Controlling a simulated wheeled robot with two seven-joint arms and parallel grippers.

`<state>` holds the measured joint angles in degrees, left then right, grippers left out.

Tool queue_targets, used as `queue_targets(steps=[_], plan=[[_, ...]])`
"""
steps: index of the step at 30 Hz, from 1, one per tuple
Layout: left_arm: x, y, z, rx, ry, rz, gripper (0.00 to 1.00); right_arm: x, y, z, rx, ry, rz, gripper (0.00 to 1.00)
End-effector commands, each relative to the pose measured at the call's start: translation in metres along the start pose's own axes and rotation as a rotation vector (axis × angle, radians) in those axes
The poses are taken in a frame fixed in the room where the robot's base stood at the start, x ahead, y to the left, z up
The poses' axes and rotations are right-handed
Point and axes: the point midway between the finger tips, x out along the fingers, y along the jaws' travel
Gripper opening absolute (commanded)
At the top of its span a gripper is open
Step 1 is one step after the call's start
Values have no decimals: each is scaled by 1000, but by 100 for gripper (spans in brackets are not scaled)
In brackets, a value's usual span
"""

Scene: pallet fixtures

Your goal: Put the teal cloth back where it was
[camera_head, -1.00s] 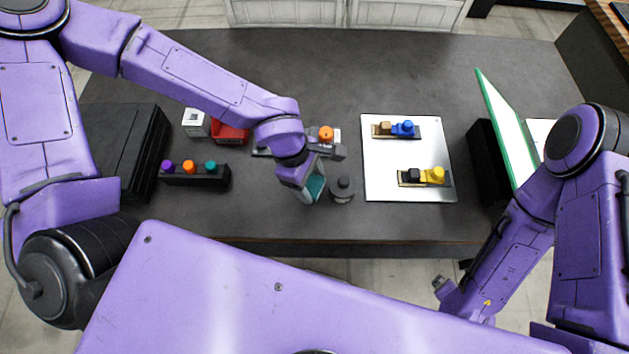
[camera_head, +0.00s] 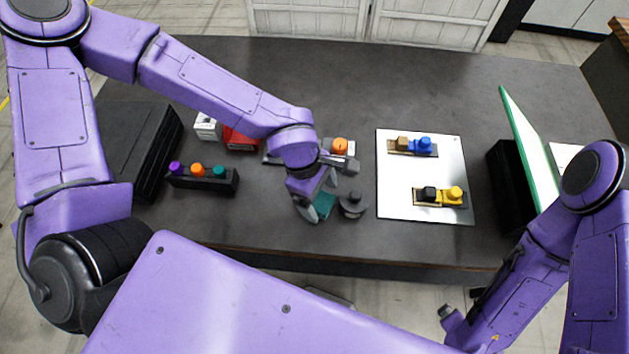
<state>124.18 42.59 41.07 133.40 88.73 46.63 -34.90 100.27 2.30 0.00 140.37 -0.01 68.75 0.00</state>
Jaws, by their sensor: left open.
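The teal cloth (camera_head: 324,206) lies on the dark table near its front edge, just left of a dark grey round piece with a knob (camera_head: 353,203). My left gripper (camera_head: 319,200) is open over the cloth, with its fingers around it, and hides part of it. I cannot tell whether the fingers touch the cloth. My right gripper (camera_head: 447,313) hangs low in front of the table, away from the cloth, and its jaws are too small to read.
A black block with purple, orange and teal knobs (camera_head: 203,179) stands left. A silver plate (camera_head: 424,171) bears two small fixtures with blue and yellow knobs. An orange-knobbed piece (camera_head: 340,146) is behind my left gripper. A green-edged upright panel (camera_head: 528,150) stands right.

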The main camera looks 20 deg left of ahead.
Motion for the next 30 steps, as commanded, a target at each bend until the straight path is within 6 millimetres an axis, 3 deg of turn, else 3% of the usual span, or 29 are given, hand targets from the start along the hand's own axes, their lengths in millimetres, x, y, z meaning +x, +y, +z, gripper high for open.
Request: queue_targets(steps=[6,12,17,30], plan=[[-59,1,1,-1,-5,7,86,-5,0,-2,0,0,0,100],[-97,0,0,-1,-3,4,86,-6,0,-2,0,0,0,100],[-108,-1,0,0,-3,0,86,-6,0,-2,0,0,0,100],[-108,-1,0,0,-2,-1,86,-6,1,-2,0,0,0,100]])
